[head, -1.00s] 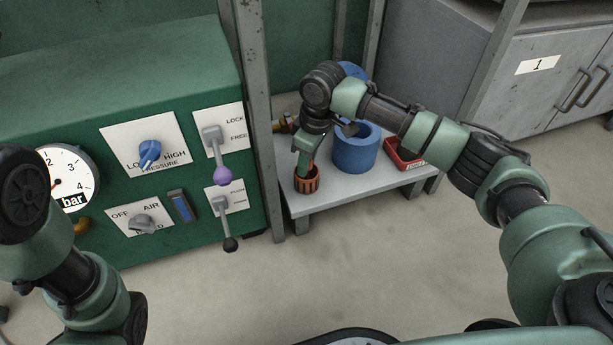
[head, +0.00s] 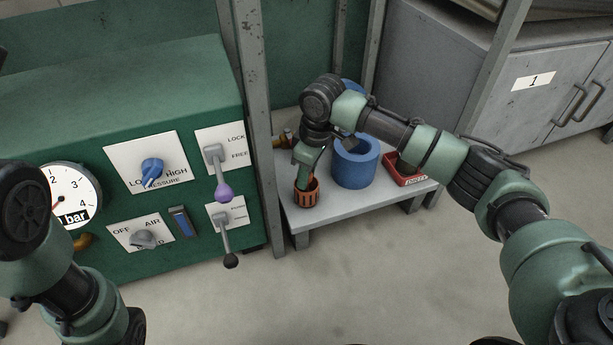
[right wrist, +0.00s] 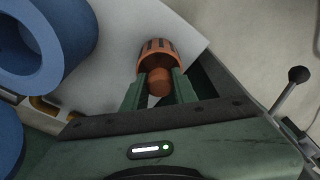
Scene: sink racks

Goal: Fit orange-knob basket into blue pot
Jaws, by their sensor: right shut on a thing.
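The orange basket (head: 306,193), with dark slots, is at the front left of the grey bench in the head view. In the right wrist view the basket (right wrist: 158,47) shows with its round orange knob (right wrist: 160,82) between my fingers. My right gripper (right wrist: 159,88) is shut on that knob. In the head view the right gripper (head: 308,172) is above the basket; I cannot tell if the basket touches the bench. The blue pot (head: 355,172), open at the top, stands right of the basket, apart from it. My left gripper is out of view.
Another blue round thing (right wrist: 8,138) shows beyond the pot. A red tray (head: 405,181) lies right of the pot on the bench (head: 335,212). A grey post (head: 263,150) and green panel with levers (head: 223,190) stand close on the left.

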